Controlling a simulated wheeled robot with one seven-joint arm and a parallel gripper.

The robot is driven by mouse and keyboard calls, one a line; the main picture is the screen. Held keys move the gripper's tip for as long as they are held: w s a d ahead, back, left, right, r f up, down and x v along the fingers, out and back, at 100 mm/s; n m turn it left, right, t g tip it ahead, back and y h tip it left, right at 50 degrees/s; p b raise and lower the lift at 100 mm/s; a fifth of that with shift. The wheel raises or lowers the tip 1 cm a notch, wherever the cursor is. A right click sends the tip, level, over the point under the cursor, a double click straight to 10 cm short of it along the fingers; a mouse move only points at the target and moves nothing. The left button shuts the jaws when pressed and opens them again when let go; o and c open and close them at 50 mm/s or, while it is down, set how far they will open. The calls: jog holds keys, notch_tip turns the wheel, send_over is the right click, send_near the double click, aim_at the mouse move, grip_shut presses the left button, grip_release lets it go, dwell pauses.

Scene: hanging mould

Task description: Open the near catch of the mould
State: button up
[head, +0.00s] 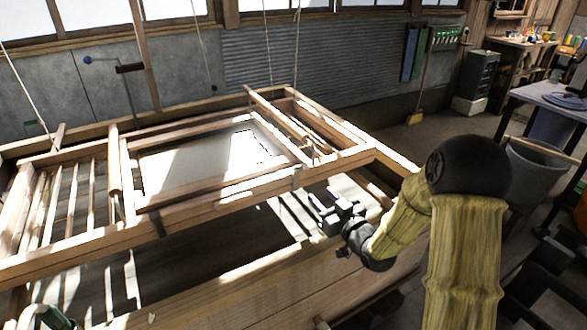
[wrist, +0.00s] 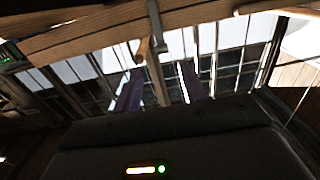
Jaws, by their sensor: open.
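The wooden mould (head: 215,208) hangs level on cords over a wooden vat. Its near rail carries a grey metal catch (head: 297,177) right of centre and a dark catch (head: 157,223) farther left. My gripper (head: 322,198) is below and just right of the grey catch, apart from it. In the wrist view a metal catch (wrist: 155,25) hangs down the wooden rail, ahead of and above my open fingers (wrist: 160,88), roughly between them. A short wooden peg (wrist: 143,50) sticks out beside it.
The vat's near wall (head: 230,300) runs below the mould, close under my arm. Hanging cords (head: 268,45) rise from the mould. A grey bin (head: 540,170) and a table (head: 550,97) stand at the right. Open floor (head: 400,145) lies behind.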

aim_at(293, 172)
jog(key=p+x, duration=0.2)
jog(key=x, duration=1.4)
jog(key=shift+a, duration=0.15)
jog(key=shift+c, duration=0.4)
grip_shut()
